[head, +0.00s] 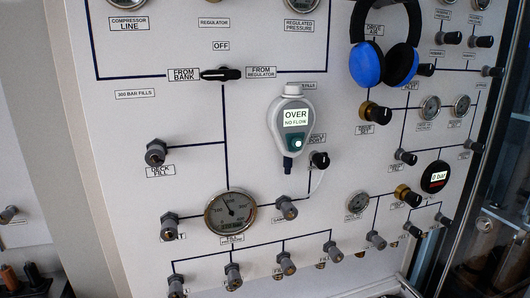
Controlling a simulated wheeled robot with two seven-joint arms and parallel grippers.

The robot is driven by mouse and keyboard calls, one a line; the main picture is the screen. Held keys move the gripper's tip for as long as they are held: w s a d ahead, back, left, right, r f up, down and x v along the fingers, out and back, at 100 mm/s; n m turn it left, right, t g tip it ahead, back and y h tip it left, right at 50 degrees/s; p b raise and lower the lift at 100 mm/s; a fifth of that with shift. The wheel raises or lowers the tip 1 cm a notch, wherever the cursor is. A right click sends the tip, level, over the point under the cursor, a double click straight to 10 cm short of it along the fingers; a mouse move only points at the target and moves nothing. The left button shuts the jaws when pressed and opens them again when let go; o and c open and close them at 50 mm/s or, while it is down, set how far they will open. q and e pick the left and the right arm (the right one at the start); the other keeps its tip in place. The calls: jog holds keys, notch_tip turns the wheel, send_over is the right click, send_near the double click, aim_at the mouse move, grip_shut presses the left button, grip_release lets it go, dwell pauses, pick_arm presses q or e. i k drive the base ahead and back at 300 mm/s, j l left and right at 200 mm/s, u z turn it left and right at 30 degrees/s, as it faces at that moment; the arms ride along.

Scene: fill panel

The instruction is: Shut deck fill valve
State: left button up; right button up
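The deck fill valve (156,152) is a dark grey knob on a hex fitting at the left of the white panel (120,120), in the head view. The label "DECK FILL" (160,171) sits just below it. A dark line runs from the valve to the vertical line under the bank/regulator selector. I cannot tell from this view whether the valve is open or shut. Neither of my grippers shows in the head view.
A handheld meter (292,125) reading "OVER NO FLOW" hangs right of the valve. Blue and black ear defenders (385,55) hang at upper right. A round gauge (231,212), the selector (221,74) and several other knobs surround it. The space before the deck fill valve looks clear.

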aim_at(155, 157)
jog(key=u, duration=0.7)
